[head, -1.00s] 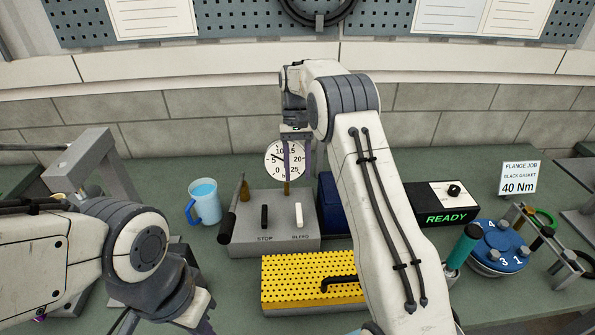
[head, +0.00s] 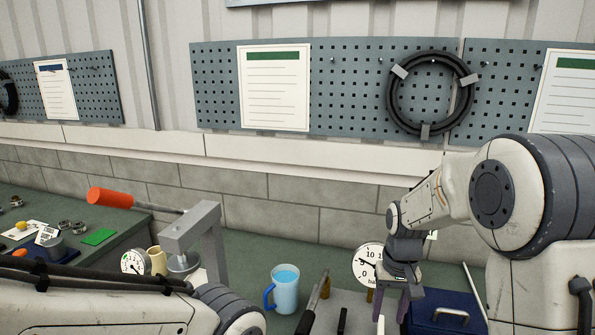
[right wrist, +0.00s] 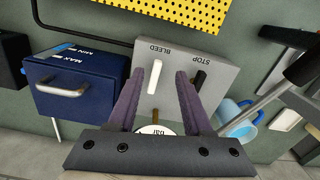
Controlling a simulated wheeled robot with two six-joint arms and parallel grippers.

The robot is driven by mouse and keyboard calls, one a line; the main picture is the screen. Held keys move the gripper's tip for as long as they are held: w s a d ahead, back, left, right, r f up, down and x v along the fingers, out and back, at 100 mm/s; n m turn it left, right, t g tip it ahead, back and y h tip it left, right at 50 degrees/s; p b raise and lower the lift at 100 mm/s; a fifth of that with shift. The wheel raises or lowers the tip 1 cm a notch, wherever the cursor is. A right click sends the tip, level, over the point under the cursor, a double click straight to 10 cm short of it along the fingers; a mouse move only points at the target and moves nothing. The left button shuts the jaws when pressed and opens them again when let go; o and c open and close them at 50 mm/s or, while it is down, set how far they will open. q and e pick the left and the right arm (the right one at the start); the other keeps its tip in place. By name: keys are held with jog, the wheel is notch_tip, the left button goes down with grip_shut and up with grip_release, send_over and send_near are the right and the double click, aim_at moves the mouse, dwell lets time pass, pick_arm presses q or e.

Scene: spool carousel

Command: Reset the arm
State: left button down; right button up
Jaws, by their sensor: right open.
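My right gripper (head: 391,305) is open and empty, its purple fingers pointing down beside the round pressure gauge (head: 366,263). In the right wrist view the open fingers (right wrist: 157,85) stand in front of the grey block (right wrist: 185,68) marked STOP and BLEED. The white BLEED lever (right wrist: 151,77) shows between the fingers, apart from them as far as I can see. The black STOP lever (right wrist: 198,82) is partly hidden by one finger. The gauge is mostly hidden there. My left arm shows at the bottom left of the head view, but its gripper is out of the picture.
A blue mug (head: 284,290) stands left of the gauge. A blue case (head: 446,312) with a handle is at the right. A grey clamp frame with an orange-handled lever (head: 111,198) stands at the left. A yellow perforated plate (right wrist: 180,12) lies beyond the block in the wrist view.

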jog(key=s+a+f+n+t, duration=0.2)
jog(key=s+t, duration=0.1)
jog(key=s, duration=0.8)
jog(key=s+a+r+n+g+b, duration=0.2)
jog(key=s+a+r+n, duration=0.2)
jog(key=s+a, duration=0.8)
jog(key=s+n, duration=0.1)
jog(key=n, duration=0.1)
jog(key=shift+s+a+n+g+y, duration=0.3)
jog(key=shift+s+a+g+y, duration=0.05)
jog(key=shift+a+g+y, duration=0.05)
